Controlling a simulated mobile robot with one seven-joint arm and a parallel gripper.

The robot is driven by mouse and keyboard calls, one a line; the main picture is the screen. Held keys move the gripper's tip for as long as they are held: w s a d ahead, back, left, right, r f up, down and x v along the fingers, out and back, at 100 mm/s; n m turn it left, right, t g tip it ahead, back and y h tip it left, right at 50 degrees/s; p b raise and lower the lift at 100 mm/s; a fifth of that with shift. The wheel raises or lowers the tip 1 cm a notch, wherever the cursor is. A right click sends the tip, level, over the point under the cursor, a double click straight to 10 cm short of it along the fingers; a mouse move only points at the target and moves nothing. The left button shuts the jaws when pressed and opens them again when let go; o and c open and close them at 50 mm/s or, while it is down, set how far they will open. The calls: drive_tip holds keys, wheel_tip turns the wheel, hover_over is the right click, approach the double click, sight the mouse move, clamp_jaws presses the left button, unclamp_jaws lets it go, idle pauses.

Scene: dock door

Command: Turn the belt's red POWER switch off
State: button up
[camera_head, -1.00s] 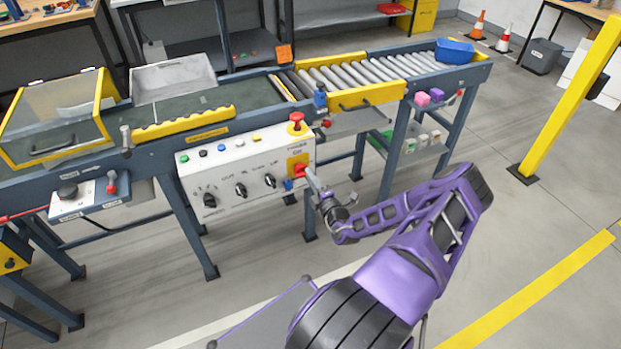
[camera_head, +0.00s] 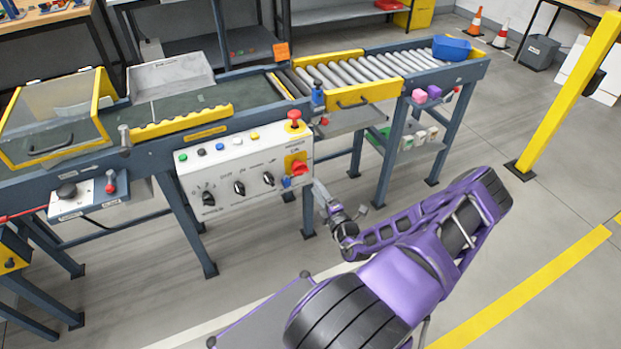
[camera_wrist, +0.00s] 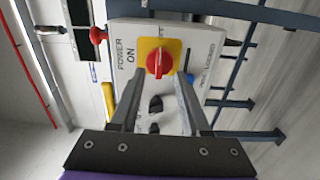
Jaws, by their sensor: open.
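The red POWER switch (camera_head: 299,168) is a rotary knob on a yellow plate (camera_wrist: 147,45) at the right end of the white control panel (camera_head: 225,172). In the wrist view the red switch (camera_wrist: 158,65) is between and just beyond my fingertips. Its raised grip runs up and down that picture, seemingly across the direction of the "ON" label at its left. My gripper (camera_head: 317,184) is open and empty, in front of and slightly right of the switch in the head view. It also shows in the wrist view (camera_wrist: 159,80), and its fingers appear apart from the knob.
A red mushroom button (camera_head: 294,118) stands above the switch and a small blue part (camera_head: 287,182) sits beside it. Black knobs (camera_head: 239,187) line the panel. The roller conveyor (camera_head: 370,72) runs behind.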

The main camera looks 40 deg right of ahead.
drive_tip(key=v, duration=1.1)
drive_tip(key=shift+p, duration=0.3)
drive_tip(key=shift+a, duration=0.1)
